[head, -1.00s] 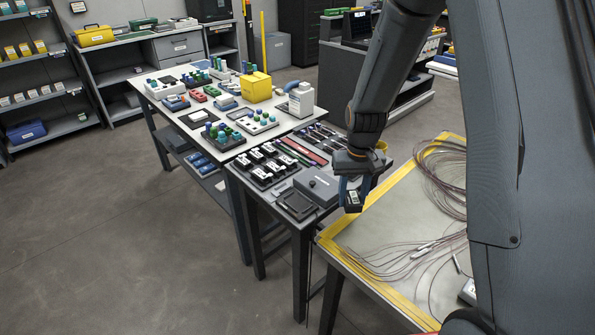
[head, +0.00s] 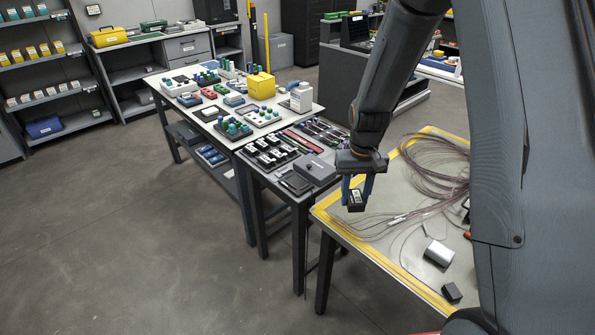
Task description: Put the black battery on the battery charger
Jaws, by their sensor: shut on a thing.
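My gripper (head: 357,189) points down, with its blue fingers shut on a small black battery (head: 356,201) that has a pale label. It holds the battery above the left edge of the yellow-bordered mat, apart from any surface. On the dark table to the left lie a grey box (head: 315,169) and a flat black-framed unit (head: 296,183). One of these may be the battery charger, but I cannot tell which. Both are left of my gripper.
Several black units with white tops (head: 265,153) fill the dark table behind the grey box. Thin cables (head: 425,175) lie coiled on the mat, with a silver cylinder (head: 438,253) and a black block (head: 452,292) nearer. A crowded white-topped table (head: 190,112) stands farther left.

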